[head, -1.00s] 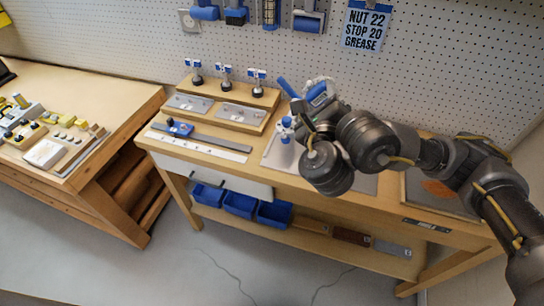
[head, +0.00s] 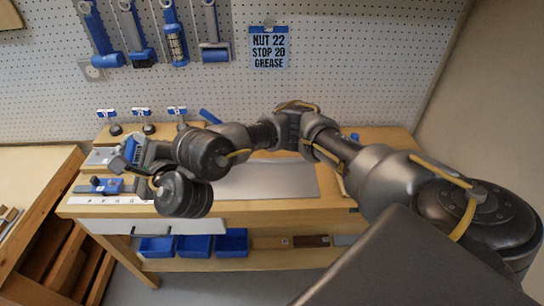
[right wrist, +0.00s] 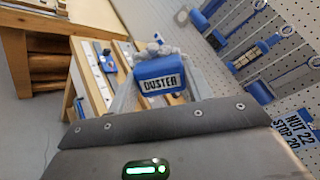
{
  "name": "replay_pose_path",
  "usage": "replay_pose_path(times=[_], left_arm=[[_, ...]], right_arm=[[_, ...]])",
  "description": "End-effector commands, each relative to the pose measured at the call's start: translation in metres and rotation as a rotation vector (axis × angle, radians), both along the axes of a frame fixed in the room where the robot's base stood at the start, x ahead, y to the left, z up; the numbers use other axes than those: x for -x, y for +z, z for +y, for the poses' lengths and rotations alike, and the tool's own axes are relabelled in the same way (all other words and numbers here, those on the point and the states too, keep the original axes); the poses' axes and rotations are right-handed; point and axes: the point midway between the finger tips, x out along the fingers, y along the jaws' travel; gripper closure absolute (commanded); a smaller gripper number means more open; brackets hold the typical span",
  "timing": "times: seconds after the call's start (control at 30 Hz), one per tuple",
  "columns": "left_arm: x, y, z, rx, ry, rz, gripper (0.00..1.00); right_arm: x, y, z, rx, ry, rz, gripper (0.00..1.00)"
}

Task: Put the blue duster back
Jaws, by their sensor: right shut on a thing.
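The blue duster (right wrist: 160,72), with a white label reading DUSTER and a pale fluffy head, is held between the two fingers of my right gripper (right wrist: 160,88) in the right wrist view. In the head view my right gripper (head: 128,162) hangs over the left part of the bench, with the blue duster (head: 132,149) partly hidden by the gripper. The duster looks clear of the pegboard. My left gripper is not in view.
Several blue-handled tools (head: 176,40) hang on the pegboard (head: 350,60), left of the NUT 22 sign (head: 268,48). Three blue-topped pieces (head: 142,118) stand at the bench's back left. A blue tool (head: 98,185) lies at the front left. Blue bins (head: 193,246) sit below.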

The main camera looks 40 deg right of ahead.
Motion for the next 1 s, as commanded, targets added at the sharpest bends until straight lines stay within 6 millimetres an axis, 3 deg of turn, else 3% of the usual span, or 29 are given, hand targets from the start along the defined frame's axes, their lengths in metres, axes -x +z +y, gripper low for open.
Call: replay_pose_path(times=[0.23,0.67,0.87,1.0], left_arm=[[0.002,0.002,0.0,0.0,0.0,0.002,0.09],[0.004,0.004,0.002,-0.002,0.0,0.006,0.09],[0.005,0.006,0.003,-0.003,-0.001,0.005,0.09],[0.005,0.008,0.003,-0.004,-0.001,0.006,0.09]], right_arm=[[-0.004,-0.024,-0.003,0.03,0.122,0.152,0.74],[-0.003,-0.049,-0.016,0.097,0.234,0.337,0.74],[0.003,-0.071,-0.036,0.172,0.309,0.522,0.74],[0.015,-0.092,-0.065,0.262,0.356,0.727,0.74]])
